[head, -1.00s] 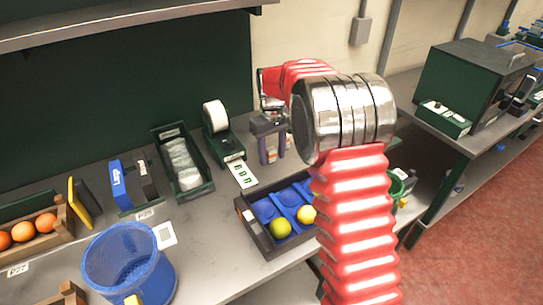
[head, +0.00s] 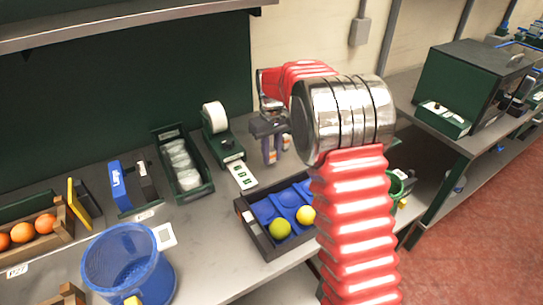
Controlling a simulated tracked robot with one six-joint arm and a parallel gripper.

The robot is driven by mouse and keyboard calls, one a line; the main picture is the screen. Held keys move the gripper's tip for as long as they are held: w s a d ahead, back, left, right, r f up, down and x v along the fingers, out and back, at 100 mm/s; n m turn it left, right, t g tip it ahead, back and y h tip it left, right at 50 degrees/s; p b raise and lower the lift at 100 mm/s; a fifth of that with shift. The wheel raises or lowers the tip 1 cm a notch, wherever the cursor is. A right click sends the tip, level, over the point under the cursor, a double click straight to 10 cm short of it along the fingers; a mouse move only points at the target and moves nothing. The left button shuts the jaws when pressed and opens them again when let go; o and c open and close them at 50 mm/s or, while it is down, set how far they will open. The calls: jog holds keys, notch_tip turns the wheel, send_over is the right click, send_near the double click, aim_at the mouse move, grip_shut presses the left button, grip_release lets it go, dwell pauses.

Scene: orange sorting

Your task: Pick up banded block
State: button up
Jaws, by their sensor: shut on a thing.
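My gripper (head: 271,157) hangs fingers-down over the back of the bench, right of the tape dispenser (head: 222,140). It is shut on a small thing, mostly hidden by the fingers. I cannot make out its bands in this view, but it is where the banded block would show. A small pale and orange patch shows just right of the fingers; I cannot tell whether it is part of the block or something behind. My red arm hides part of the bench to the right.
A dark tray with blue cups (head: 248,228) holds a green and a yellow fruit in front of the gripper. A label card (head: 242,175), a green bin of pale packets (head: 207,187), a blue basket (head: 92,262) and an orange crate (head: 62,228) stand leftward. Bench behind the basket is partly clear.

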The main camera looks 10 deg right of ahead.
aim_at(272, 151)
jog(key=shift+r, duration=0.1)
notch_tip(272, 151, up, 10)
jog(key=shift+f, duration=0.1)
dwell(0.3)
dwell(0.7)
